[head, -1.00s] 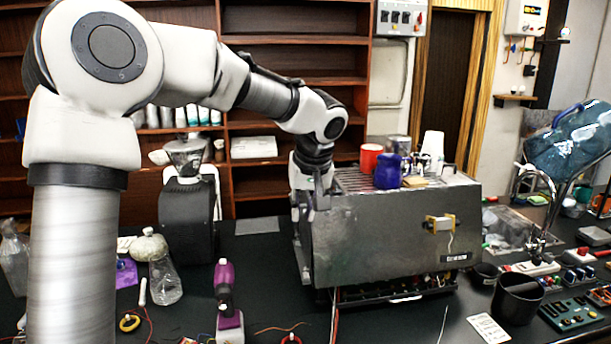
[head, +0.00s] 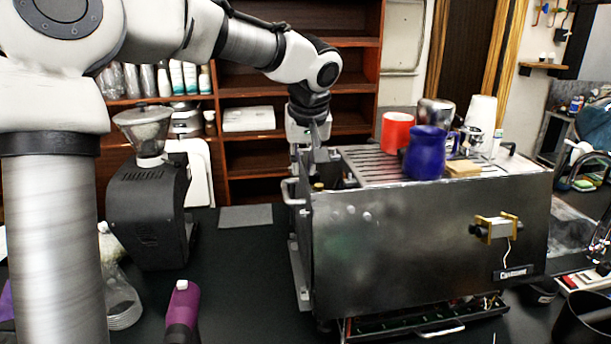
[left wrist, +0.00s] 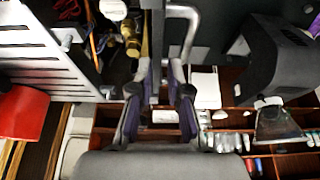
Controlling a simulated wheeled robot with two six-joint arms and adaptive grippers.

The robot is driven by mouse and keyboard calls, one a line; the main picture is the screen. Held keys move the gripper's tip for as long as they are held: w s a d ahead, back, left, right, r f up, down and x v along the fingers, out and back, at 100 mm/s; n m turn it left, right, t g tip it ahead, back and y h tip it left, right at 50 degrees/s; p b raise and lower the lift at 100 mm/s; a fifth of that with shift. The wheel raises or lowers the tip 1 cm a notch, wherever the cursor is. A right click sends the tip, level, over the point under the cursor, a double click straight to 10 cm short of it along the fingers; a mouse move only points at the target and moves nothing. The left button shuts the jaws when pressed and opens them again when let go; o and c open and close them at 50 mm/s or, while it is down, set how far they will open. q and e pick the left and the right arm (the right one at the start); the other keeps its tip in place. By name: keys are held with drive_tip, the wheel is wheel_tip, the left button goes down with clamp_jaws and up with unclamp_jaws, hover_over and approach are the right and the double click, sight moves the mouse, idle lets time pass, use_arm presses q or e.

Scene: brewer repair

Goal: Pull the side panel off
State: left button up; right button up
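The brewer (head: 410,245) is a grey metal box on the black bench in the head view. Its side panel (head: 298,265) is on the left side, seen nearly edge-on, with a pale bar handle (head: 290,191) near the top. My left gripper (head: 318,158) points down at the top left edge of the brewer. In the left wrist view, the two fingers (left wrist: 160,80) stand on either side of a thin upright panel edge (left wrist: 156,30), with a narrow gap visible. The panel handle (left wrist: 190,14) is to the right of the fingers. My right gripper is not seen.
A red cup (head: 397,131), a blue jug (head: 425,153) and other cups stand on the brewer's top. A black grinder (head: 150,210) stands to the left, with clear bench and a grey mat (head: 246,216) between.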

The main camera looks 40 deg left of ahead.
sight(301, 191)
use_arm(q)
drive_tip(key=x, duration=0.8)
drive_tip(key=shift+a+f, duration=0.1)
drive_tip(key=shift+f, duration=0.15)
drive_tip(key=shift+s, duration=0.1)
drive_tip(key=shift+r, duration=0.1)
drive_tip(key=shift+c, duration=0.4)
clamp_jaws()
